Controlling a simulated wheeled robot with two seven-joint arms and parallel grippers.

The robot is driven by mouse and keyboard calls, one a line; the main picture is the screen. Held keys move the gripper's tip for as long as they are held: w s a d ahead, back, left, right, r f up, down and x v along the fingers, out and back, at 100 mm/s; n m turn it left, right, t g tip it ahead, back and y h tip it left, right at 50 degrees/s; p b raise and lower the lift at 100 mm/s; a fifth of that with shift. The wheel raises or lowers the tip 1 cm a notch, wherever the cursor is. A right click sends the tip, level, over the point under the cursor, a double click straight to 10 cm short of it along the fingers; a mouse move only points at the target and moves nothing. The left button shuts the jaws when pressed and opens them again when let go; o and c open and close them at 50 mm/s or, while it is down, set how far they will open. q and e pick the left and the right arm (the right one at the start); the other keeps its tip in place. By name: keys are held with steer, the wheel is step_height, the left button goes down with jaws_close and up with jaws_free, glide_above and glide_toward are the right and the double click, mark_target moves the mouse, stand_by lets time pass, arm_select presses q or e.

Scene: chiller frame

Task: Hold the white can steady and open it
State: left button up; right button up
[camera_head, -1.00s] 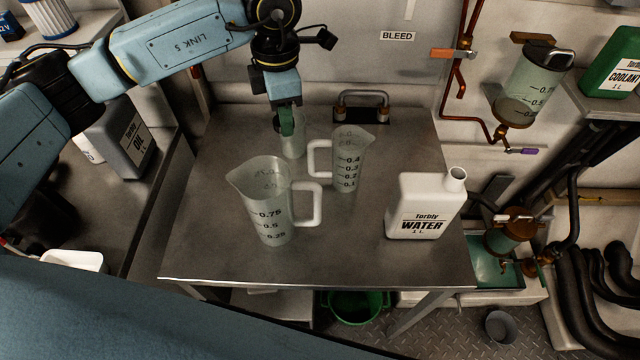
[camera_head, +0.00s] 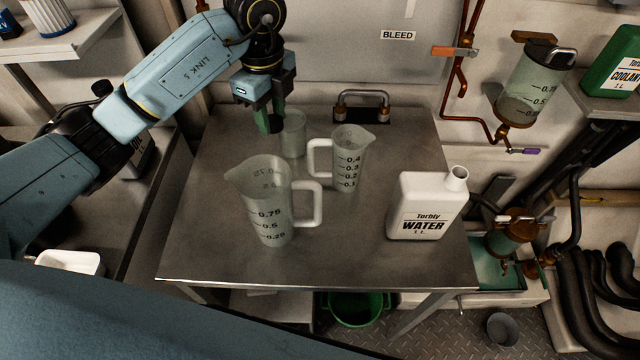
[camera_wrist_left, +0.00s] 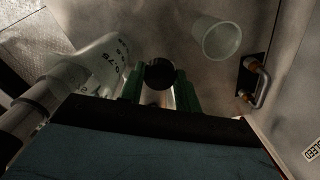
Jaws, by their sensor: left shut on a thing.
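The white can (camera_head: 425,208), labelled Torbly WATER, stands upright on the right part of the metal table. Its spout (camera_head: 456,178) points up, with an open mouth and no cap on it. My left gripper (camera_head: 270,122) is above the back left of the table, well away from the can. Its green fingers are shut on a small dark round thing (camera_wrist_left: 160,74), which looks like a cap, though I cannot tell for sure. My right gripper is not in view.
A clear cup (camera_head: 293,135) stands just right of my left gripper. A large measuring jug (camera_head: 265,205) and a smaller one (camera_head: 347,160) stand left of the can on the table (camera_head: 350,262). The table's front is clear.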

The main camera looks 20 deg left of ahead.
arm_select(q)
steer(key=shift+n, duration=0.4)
steer(key=shift+a+f, duration=0.1)
steer(key=shift+f, duration=0.25)
step_height(320, 180, down, 18)
steer(key=shift+r+b, duration=0.25)
steer(key=shift+b, duration=0.65)
steer(key=o, duration=1.1)
steer(key=shift+f, duration=0.15)
steer(key=shift+c, duration=0.2)
